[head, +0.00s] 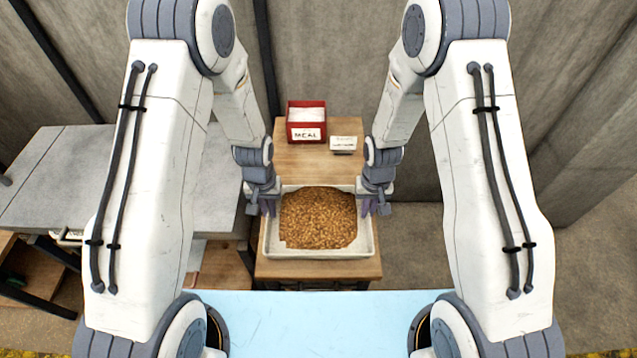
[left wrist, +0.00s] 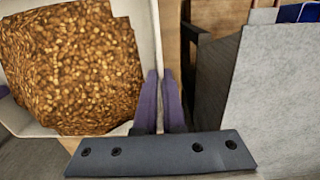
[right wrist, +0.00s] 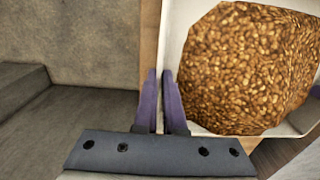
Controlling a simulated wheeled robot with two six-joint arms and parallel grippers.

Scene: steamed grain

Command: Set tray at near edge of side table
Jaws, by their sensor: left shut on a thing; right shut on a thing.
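A white tray (head: 318,254) filled with brown grain (head: 318,218) is at the near part of the wooden side table (head: 300,168). Its near rim lies close to the table's front edge; whether it rests on the top or hovers just above, I cannot tell. My left gripper (head: 262,207) is shut on the tray's left wall, which shows in the left wrist view (left wrist: 151,40). My right gripper (head: 375,205) is shut on the right wall, seen in the right wrist view (right wrist: 172,45). The tray looks about level.
A red box labelled MEAL (head: 306,121) and a small white labelled box (head: 343,144) stand at the back of the side table. A grey table (head: 70,180) is close on the left. A pale blue surface (head: 320,318) lies in front. Walls stand behind.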

